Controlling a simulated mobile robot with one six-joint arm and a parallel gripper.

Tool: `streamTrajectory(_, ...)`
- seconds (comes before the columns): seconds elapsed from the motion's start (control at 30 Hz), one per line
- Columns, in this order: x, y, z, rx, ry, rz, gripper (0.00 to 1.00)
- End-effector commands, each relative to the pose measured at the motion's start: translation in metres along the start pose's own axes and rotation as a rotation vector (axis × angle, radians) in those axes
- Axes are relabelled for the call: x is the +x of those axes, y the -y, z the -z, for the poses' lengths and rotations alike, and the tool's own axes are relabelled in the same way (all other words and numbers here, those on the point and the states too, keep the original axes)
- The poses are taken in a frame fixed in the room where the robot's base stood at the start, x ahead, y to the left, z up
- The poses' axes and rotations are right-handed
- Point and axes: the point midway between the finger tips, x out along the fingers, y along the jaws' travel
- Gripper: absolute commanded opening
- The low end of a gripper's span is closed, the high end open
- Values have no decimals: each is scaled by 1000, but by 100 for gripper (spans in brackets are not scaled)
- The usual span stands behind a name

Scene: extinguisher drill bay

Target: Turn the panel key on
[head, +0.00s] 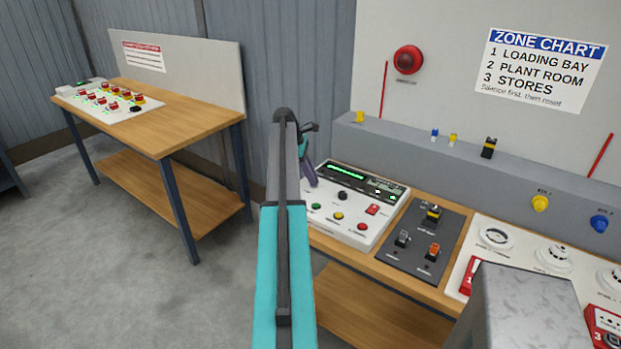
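The white control panel (330,228) lies on the wooden bench right of my arm, with a lit green display (346,172). A round black knob (342,195), which looks like the key switch, sits at its middle; its turn position is too small to tell.
A dark plate (410,262) with several switches lies right of the panel. White detector boards and a grey metal block (525,310) are at the right. A grey ledge (385,135) with small blocks runs behind. Another table (170,125) stands left, with clear floor before it.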

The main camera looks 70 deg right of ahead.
Motion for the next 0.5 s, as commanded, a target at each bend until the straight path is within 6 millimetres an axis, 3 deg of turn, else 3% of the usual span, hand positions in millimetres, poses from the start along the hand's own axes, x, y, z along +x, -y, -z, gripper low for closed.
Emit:
streamTrajectory(0.3,0,1,0,-1,0,4,23)
streamTrajectory(0.5,-10,1,1,-1,-1,3,23)
